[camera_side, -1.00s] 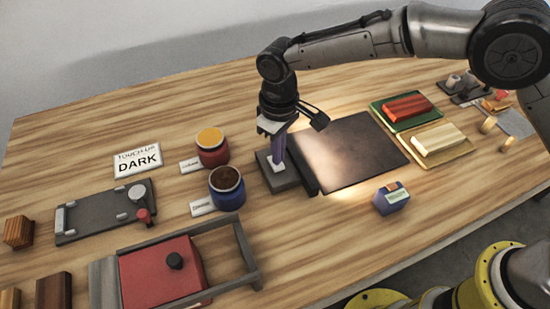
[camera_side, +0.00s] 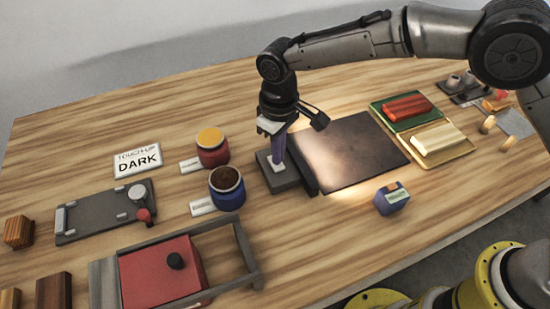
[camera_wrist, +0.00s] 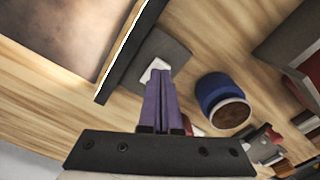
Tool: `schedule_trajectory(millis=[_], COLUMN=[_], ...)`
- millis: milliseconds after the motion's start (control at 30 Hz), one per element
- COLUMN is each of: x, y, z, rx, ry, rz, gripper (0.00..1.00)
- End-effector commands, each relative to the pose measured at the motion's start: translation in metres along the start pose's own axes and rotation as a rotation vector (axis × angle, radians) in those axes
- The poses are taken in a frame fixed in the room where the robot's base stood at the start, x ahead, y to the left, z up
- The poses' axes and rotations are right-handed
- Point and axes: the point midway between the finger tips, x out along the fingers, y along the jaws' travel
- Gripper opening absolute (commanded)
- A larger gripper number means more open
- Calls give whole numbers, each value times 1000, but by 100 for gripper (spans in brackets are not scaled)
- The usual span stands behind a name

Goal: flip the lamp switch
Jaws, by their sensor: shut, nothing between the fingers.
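The lamp switch is a small white rocker (camera_side: 275,167) on a dark grey base block (camera_side: 285,181), just left of the dark mat. My gripper (camera_side: 277,161) points down with its purple fingers shut and empty, their tips at the white rocker. In the wrist view the shut fingers (camera_wrist: 158,78) reach to the white rocker (camera_wrist: 153,67) on its grey base (camera_wrist: 177,52). The tips partly hide the rocker, and I cannot tell whether they press it or which way it is tipped.
A lit dark mat (camera_side: 350,150) lies right of the switch, with a dark bar (camera_side: 303,172) along its edge. A blue jar (camera_side: 227,195) and a red jar (camera_side: 212,153) stand to the left. A small blue box (camera_side: 391,203) sits front right. A "TOUCH-UP DARK" sign (camera_side: 138,160) lies further left.

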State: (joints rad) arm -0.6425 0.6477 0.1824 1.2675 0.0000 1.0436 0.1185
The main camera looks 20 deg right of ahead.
Motion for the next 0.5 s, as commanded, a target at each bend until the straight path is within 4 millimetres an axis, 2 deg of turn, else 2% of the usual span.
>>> schedule_trajectory(millis=[500], x=[8], y=[0], z=[0], rx=[0], ry=[-1], rz=[0], gripper=[0])
